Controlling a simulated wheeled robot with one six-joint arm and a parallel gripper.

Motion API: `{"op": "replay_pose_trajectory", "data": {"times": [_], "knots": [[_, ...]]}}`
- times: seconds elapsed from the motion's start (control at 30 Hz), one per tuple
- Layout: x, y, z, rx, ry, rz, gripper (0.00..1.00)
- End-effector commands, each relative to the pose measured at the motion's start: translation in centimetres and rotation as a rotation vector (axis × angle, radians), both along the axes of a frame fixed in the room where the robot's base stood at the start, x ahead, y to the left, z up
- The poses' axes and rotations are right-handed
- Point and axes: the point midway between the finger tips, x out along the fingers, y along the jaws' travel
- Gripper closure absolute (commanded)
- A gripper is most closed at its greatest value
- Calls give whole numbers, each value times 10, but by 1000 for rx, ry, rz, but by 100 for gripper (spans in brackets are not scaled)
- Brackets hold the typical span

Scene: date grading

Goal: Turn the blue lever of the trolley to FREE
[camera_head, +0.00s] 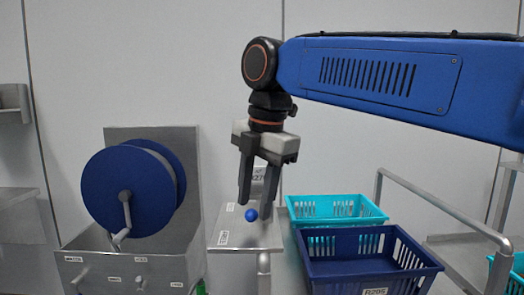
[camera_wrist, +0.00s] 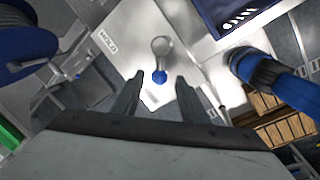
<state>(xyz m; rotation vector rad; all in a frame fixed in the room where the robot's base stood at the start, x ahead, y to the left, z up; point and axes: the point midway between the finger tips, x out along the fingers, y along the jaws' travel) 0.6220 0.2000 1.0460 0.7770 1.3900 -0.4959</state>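The lever shows in the wrist view as a blue ball knob (camera_wrist: 160,77) on a short metal stem, standing on a pale metal plate (camera_wrist: 128,30). A label reading HOLD (camera_wrist: 106,40) lies on the plate to the left of the lever; I cannot read a FREE label. In the head view the blue knob (camera_head: 251,215) is by my fingertips, above the plate (camera_head: 262,241). My gripper (camera_head: 254,210) points down, open and empty. In the wrist view the knob appears between the two fingertips (camera_wrist: 159,82); I cannot tell whether they touch it.
A turquoise crate (camera_head: 335,199) and a dark blue crate (camera_head: 340,236) stand right of the plate, beside a metal rail (camera_head: 452,212). A blue reel (camera_head: 128,191) with a crank stands on a metal box (camera_head: 130,268) at the left. A wall rises behind.

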Motion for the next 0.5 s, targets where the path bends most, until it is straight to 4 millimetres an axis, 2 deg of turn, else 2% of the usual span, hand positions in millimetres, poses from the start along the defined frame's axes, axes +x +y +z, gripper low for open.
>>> {"op": "replay_pose_trajectory", "data": {"times": [0.5], "knots": [[-14,-13,101,2,-2,0,60]]}}
